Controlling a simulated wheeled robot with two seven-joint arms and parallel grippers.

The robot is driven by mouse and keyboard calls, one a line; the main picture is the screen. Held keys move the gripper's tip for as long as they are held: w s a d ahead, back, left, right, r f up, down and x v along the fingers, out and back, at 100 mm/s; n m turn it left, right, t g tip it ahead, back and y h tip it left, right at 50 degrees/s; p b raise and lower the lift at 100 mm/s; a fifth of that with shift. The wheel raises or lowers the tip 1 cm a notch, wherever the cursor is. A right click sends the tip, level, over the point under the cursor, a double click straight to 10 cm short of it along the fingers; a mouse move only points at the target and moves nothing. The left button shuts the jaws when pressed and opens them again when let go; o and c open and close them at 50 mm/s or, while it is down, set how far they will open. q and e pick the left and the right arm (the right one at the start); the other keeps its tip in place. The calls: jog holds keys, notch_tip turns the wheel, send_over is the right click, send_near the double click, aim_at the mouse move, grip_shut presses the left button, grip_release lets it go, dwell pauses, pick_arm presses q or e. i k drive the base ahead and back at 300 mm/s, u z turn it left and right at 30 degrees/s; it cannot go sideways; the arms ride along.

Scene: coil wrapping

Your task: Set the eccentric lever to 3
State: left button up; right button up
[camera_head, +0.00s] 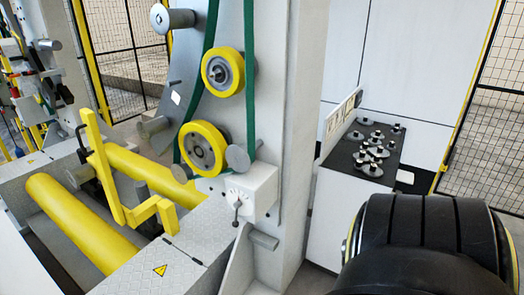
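The eccentric lever (237,210) is a small dark lever with a knob at its lower end. It hangs nearly straight down from a round pale dial on the front of a white box (262,186), below the yellow wheels. The dial's marks are too small to read, so I cannot tell which number the lever points to. Neither of my grippers is in view, and nothing touches the lever.
Two yellow wheels (223,72) (202,148) with a green belt sit above the box. Yellow rollers (80,222) and a yellow bracket (107,172) lie to the left. A grey post (264,240) projects below the lever.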

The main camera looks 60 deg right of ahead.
aim_at(238, 203)
jog(key=u, duration=0.1)
jog(key=k, duration=0.45)
jog(key=z, duration=1.3)
jog(key=i, duration=0.8)
jog(key=z, duration=0.35)
jog(key=k, duration=0.55)
jog(key=z, duration=0.35)
